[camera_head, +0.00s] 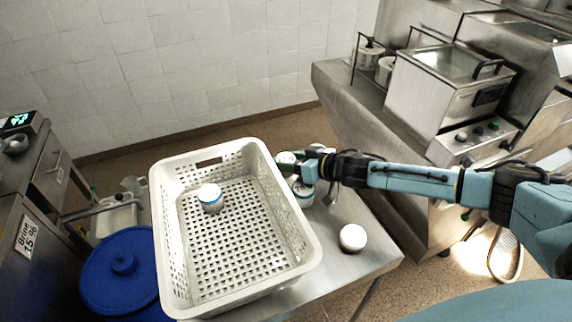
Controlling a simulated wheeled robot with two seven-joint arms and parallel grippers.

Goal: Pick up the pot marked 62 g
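A white pot with a blue band (211,199) stands inside the white perforated basket (166,235). Small white pots (286,157) and (303,192) stand close together on the steel table, just right of the basket. Another white pot (352,238) stands apart, nearer the table's front right. No weight marking is legible on any pot. My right gripper (307,163) comes in from the right and is at the pair of pots beside the basket, partly covering them. Whether its fingers are closed on a pot cannot be made out. My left gripper is out of view.
The basket wall rises close left of my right gripper. A blue lidded barrel (118,275) stands left of the table. A scale with a green display (20,122) is at far left. A steel fryer counter (345,92) stands behind right. The basket floor is mostly bare.

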